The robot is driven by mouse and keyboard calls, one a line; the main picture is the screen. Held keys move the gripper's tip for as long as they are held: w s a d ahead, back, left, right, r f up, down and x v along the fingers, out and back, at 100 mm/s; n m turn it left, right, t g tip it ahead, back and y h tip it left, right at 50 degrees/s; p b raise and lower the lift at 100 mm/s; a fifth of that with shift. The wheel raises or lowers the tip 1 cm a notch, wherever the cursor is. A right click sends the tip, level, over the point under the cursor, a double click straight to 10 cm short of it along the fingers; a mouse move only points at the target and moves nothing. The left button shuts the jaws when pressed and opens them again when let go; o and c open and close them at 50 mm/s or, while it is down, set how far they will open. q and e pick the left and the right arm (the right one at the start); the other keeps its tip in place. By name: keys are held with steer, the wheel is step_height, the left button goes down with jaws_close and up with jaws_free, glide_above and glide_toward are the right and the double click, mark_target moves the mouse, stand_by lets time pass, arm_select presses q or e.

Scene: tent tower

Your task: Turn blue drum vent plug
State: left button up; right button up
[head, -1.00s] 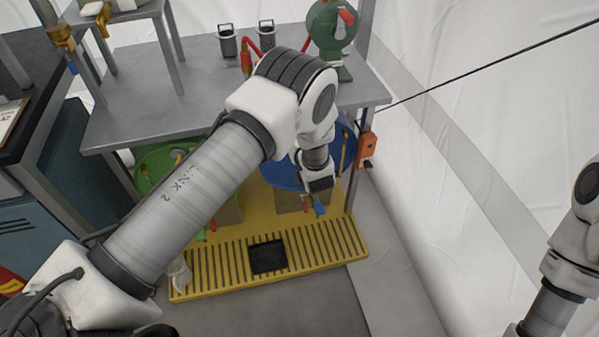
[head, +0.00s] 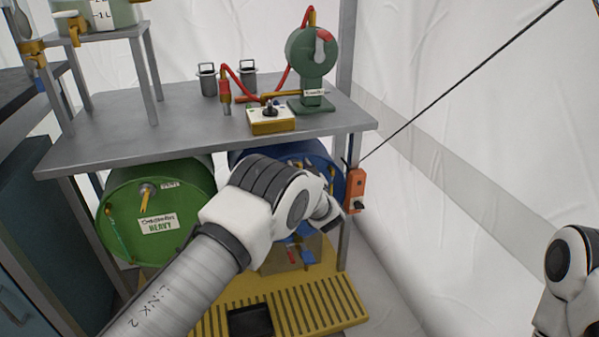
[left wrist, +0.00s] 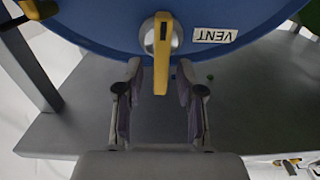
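The blue drum (head: 330,172) lies on its side under the grey bench, its face partly hidden by my left arm. In the left wrist view, the drum face (left wrist: 100,22) fills the top. Its vent plug (left wrist: 161,45) is a round silver fitting with a yellow handle pointing down in the picture, beside an upside-down VENT label (left wrist: 215,35). My left gripper (left wrist: 159,70) is open, with one finger on each side of the handle's lower end and a gap visible on both sides. In the head view my left wrist hides the plug. My right gripper is out of view.
The bench (head: 190,125) overhangs both, with a control box (head: 270,120) on top. An orange box (head: 355,190) hangs on the right leg. A yellow grated tray (head: 315,305) lies below.

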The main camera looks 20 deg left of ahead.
arm_select(q)
steer(key=shift+w, duration=0.1)
steer(key=shift+r, duration=0.1)
jaws_close()
steer(key=shift+a+r+n, duration=0.1)
steer(key=shift+a+n, duration=0.05)
steer(key=shift+n, duration=0.25)
steer(key=shift+a+n+p, duration=0.1)
steer(key=shift+n+p, duration=0.25)
steer(key=shift+n, duration=0.25)
steer(key=shift+s+a+n, duration=0.15)
steer(key=shift+n, duration=0.45)
steer(key=shift+s+a+n, duration=0.1)
steer(key=shift+n, duration=0.5)
steer(key=n, duration=0.3)
steer(key=a+f+n, duration=0.1)
steer(key=n, duration=0.3)
steer(key=s+n, duration=0.1)
steer(key=n, duration=0.2)
steer(key=shift+a+f+n, duration=0.2)
steer(key=shift+f+n, duration=0.1)
steer(key=shift+f, duration=0.05)
